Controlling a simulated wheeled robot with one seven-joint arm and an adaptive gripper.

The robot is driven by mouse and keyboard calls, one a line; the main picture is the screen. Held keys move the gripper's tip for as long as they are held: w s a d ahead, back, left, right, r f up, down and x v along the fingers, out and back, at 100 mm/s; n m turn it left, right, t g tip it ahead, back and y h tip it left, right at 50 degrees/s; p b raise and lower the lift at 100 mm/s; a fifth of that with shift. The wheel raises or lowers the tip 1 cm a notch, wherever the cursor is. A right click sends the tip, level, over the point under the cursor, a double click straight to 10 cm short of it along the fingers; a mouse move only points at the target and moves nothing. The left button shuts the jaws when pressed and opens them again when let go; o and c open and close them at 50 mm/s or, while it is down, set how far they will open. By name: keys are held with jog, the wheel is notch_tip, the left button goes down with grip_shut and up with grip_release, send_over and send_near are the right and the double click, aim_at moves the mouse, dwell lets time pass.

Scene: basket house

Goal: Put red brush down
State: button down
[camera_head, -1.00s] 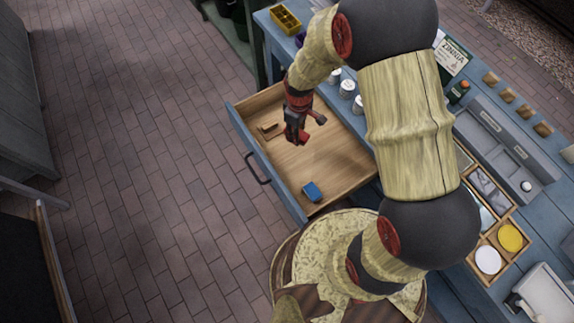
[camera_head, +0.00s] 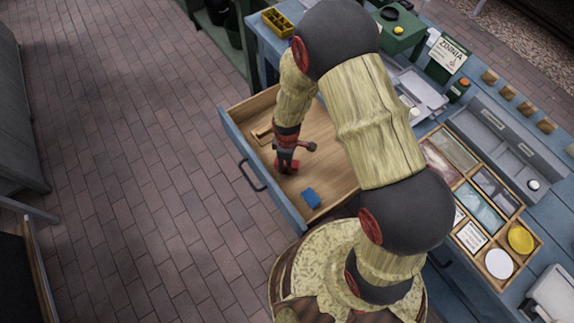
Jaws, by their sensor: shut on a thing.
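My gripper (camera_head: 286,165), red and black, points down inside the open wooden drawer (camera_head: 325,165) of the blue workbench. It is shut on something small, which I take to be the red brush. The brush's outline is hard to tell from the red fingers at this size. Whether it touches the drawer floor cannot be told. A blue block-like item (camera_head: 311,198) lies on the drawer floor below and right of my gripper. A small wooden piece (camera_head: 262,133) lies in the drawer to the upper left.
Brick floor is clear at left.

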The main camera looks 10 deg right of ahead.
jog(key=shift+f, duration=0.4)
jog(key=shift+f, duration=0.2)
jog(key=c, duration=1.4)
grip_release()
jog(key=shift+f, duration=0.1)
